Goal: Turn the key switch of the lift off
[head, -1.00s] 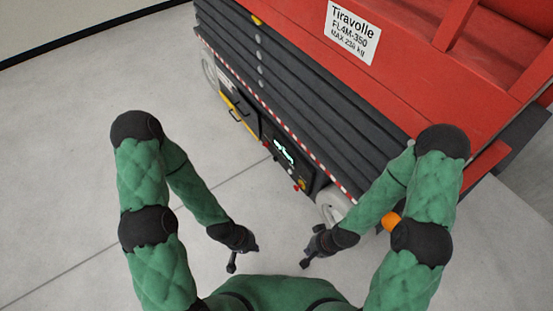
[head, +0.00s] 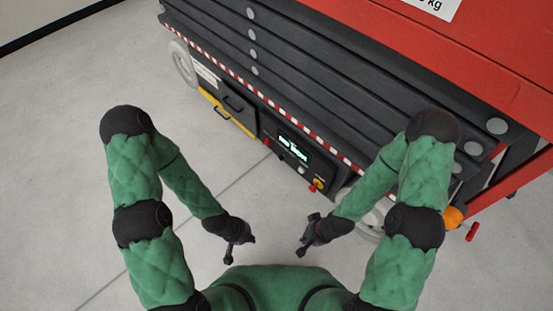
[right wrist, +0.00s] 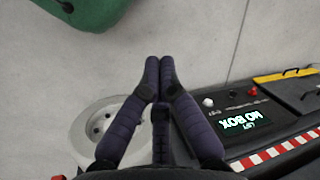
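The lift (head: 300,70) is a red and dark grey machine across the top and right of the head view. Its low control panel (head: 285,160) has a lit screen (head: 294,148), small knobs and a yellow patch with a red part. In the right wrist view the screen (right wrist: 243,122) sits below a white knob (right wrist: 208,102) and a red one (right wrist: 253,91). I cannot tell which part is the key switch. My right gripper (head: 301,252), also in the right wrist view (right wrist: 160,62), is shut, empty and apart from the panel. My left gripper (head: 228,258) hangs away from the lift; its fingers are unclear.
A pale wheel (right wrist: 100,125) of the lift is left of the panel in the right wrist view. A yellow handled drawer (head: 228,112) is left of the panel in the head view. A red-and-white striped edge (head: 300,120) runs above it. The grey floor (head: 60,180) at left is clear.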

